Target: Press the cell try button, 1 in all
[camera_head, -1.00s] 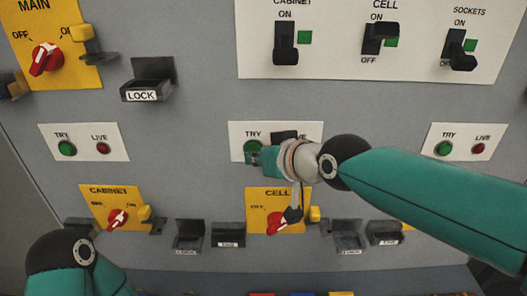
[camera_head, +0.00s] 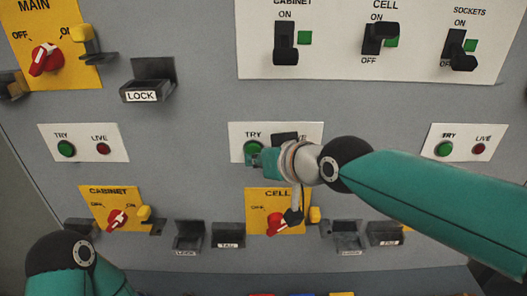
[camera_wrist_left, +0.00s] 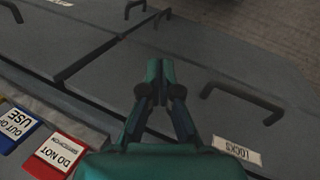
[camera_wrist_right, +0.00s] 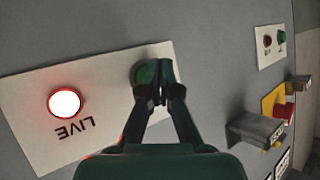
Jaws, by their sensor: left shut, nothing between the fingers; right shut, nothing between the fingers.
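The green cell try button (camera_head: 253,147) sits on the middle white plate, above the yellow CELL switch plate. My right gripper (camera_head: 256,158) is shut and empty, with its fingertips at the button's lower edge in the head view. In the right wrist view the shut fingertips (camera_wrist_right: 155,70) overlap the green button (camera_wrist_right: 142,74) and hide part of it; they look touching or very close. The LIVE lamp (camera_wrist_right: 65,102) beside it glows bright red; my arm hides it in the head view. My left gripper (camera_wrist_left: 160,72) is shut and empty above a grey surface.
Other try/live plates stand left (camera_head: 84,143) and right (camera_head: 463,147). Below are the red cell switch (camera_head: 277,224) and several dark lock and tag holders. A grey holder (camera_wrist_right: 255,128) juts out near my right gripper. Black handles (camera_wrist_left: 240,100) rise from the grey surface.

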